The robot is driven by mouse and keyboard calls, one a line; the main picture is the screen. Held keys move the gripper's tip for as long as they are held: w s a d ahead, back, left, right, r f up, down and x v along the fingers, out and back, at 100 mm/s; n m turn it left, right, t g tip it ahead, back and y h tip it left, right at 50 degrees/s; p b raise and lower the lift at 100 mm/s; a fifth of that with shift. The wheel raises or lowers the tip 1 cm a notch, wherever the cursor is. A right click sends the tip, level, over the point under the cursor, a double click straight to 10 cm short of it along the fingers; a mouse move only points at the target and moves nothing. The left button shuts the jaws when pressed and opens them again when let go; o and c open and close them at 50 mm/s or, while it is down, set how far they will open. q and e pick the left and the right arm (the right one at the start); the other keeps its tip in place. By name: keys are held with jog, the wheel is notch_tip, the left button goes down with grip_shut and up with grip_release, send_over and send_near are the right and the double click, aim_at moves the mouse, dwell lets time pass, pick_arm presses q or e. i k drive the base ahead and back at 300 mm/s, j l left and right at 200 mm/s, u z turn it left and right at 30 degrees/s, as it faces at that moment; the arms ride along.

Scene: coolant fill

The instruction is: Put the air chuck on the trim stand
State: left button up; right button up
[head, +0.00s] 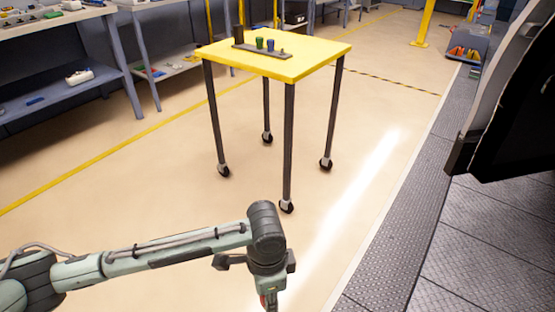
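A stand with a yellow top (318,52) and dark legs on casters is in the upper middle of the head view. I take it to be the trim stand. A dark strip on its top bears a green piece (259,43), a blue piece (270,45) and a small knob-like piece. A dark upright block (238,33) stands beside them. I cannot make out the air chuck. My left arm comes in from the left and bends down at the bottom middle, well in front of the stand. Its fingers are below the frame edge. My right gripper is not in view.
Grey workbenches (62,85) with assorted parts run along the upper left. A large dark machine part (520,110) juts in at the right above dark textured floor plates (480,240). The pale floor (130,190) between my arm and the stand is clear.

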aim_at(320, 47)
jog(key=i+l, duration=1.55)
jog(key=l, duration=0.15)
